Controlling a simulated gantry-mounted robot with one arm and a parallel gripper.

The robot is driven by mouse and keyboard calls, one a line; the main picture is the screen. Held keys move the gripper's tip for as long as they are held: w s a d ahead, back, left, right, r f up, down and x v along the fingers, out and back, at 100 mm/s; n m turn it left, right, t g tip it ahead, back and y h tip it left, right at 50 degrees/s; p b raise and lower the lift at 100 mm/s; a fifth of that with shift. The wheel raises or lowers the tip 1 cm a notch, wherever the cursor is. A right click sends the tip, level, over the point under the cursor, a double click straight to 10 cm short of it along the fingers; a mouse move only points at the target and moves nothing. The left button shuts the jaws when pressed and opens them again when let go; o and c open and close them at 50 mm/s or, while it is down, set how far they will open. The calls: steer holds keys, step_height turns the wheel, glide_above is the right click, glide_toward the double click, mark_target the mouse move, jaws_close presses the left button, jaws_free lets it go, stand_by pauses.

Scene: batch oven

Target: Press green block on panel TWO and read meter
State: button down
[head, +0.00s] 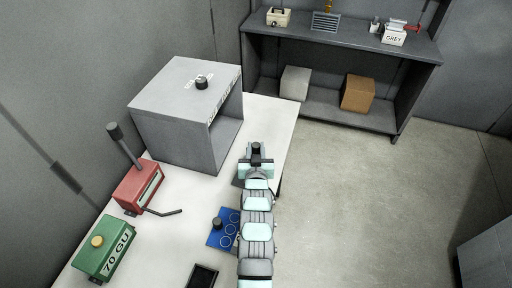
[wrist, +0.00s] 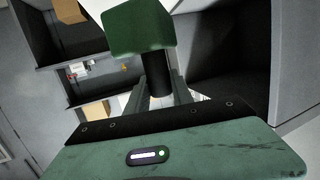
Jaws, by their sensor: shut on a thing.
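My gripper (head: 256,160) is over the right edge of the white table, just right of the grey open-fronted box. In the wrist view, my gripper (wrist: 158,95) is shut on the black stem (wrist: 157,76) of a green block (wrist: 138,28). The block is at the stem's far end, clear of the fingers. In the head view the black stem shows at the fingertips, but I cannot make out the green block. No panel marked TWO is legible. A red device (head: 138,187) with a pale window and a dark lever stands on the table; I cannot read its window.
The grey box (head: 172,130) has a black knob on top and a dark open front. A green box (head: 104,249) marked 70 GU, a blue plate (head: 221,240) with circles and a dark tray (head: 202,277) lie left of my arm.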

steer(key=shift+f+b, duration=1.55)
steer(key=shift+f, duration=1.75)
steer(key=shift+f, duration=0.5)
steer(key=shift+r, duration=0.1)
steer(key=shift+r+p, duration=1.05)
steer(key=shift+r, duration=3)
